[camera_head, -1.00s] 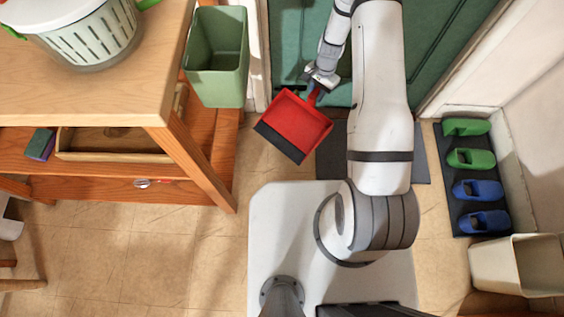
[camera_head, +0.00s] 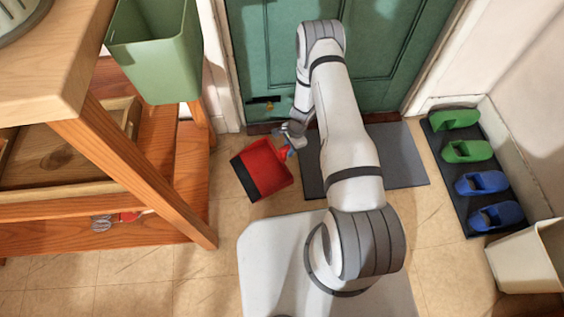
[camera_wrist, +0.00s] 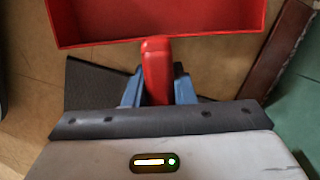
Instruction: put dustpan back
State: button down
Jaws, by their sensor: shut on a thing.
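The red dustpan (camera_head: 264,168) with a dark front lip hangs from my gripper (camera_head: 291,146) in the head view, left of the grey doormat. In the wrist view the dustpan (camera_wrist: 160,24) shows its red tray at the top and its handle running down between the blue fingers of my gripper (camera_wrist: 158,88). The gripper is shut on the handle. Whether the pan touches the floor I cannot tell.
A wooden shelf unit (camera_head: 140,170) stands at the left with a green bin (camera_head: 155,50) on it. A green door (camera_head: 385,60) is behind my arm. A dark shoe mat (camera_head: 447,140) with green and blue clogs and a cream bin (camera_head: 525,255) are at the right. Floor between shelf and base is clear.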

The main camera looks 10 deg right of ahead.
aim_at(273, 160)
jog(key=b+x, duration=0.1)
jog(key=x, duration=0.1)
jog(key=d+b+x, duration=0.1)
jog(key=x, duration=0.2)
jog(key=shift+w+f, duration=0.2)
jog(key=shift+f, duration=0.4)
jog(key=c, duration=1.2)
grip_release()
